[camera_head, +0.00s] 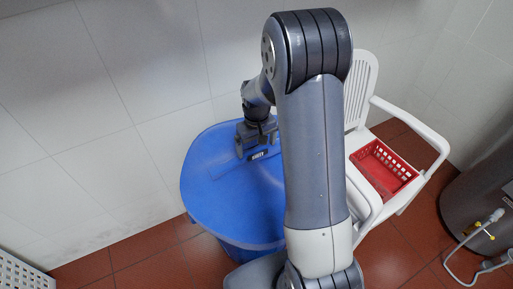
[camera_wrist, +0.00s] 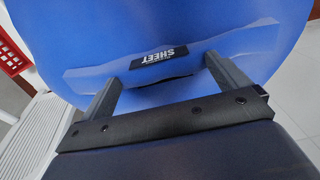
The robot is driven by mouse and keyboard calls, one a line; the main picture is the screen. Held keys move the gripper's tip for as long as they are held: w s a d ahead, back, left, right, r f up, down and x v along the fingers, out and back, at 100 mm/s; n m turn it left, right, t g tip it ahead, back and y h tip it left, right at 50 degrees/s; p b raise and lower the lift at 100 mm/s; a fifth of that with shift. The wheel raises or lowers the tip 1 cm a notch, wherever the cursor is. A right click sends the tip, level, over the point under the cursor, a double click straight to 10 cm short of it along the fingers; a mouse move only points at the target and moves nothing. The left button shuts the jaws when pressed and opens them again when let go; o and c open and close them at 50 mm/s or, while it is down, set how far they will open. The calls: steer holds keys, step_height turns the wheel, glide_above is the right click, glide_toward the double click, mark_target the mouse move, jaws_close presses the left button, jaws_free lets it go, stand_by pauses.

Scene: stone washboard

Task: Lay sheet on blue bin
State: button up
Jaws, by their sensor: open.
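A thin blue sheet with a black label reading "SHEET" (camera_head: 258,155) lies on the round blue top of the blue bin (camera_head: 208,184). In the wrist view the sheet (camera_wrist: 165,58) stretches across the bin's top (camera_wrist: 150,18), its blue close to the bin's own. My gripper (camera_head: 257,140) is over the bin at the sheet. In the wrist view my gripper (camera_wrist: 161,72) is open, with its two fingers spread on either side of the label and nothing clamped between them. Whether the fingertips touch the sheet is unclear. My arm hides the bin's right part in the head view.
A white chair (camera_head: 428,137) stands right of the bin, with a red basket (camera_head: 383,169) on its seat. A grey cylinder (camera_head: 480,200) with a white hose is at far right. A white perforated container (camera_head: 20,275) is at lower left. A tiled wall is behind.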

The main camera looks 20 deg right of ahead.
step_height(320, 180, up, 10)
stand_by(0.3)
step_height(320, 180, down, 13)
steer(key=shift+r, duration=0.2)
steer(key=shift+w+r, duration=0.1)
steer(key=shift+r, duration=1.1)
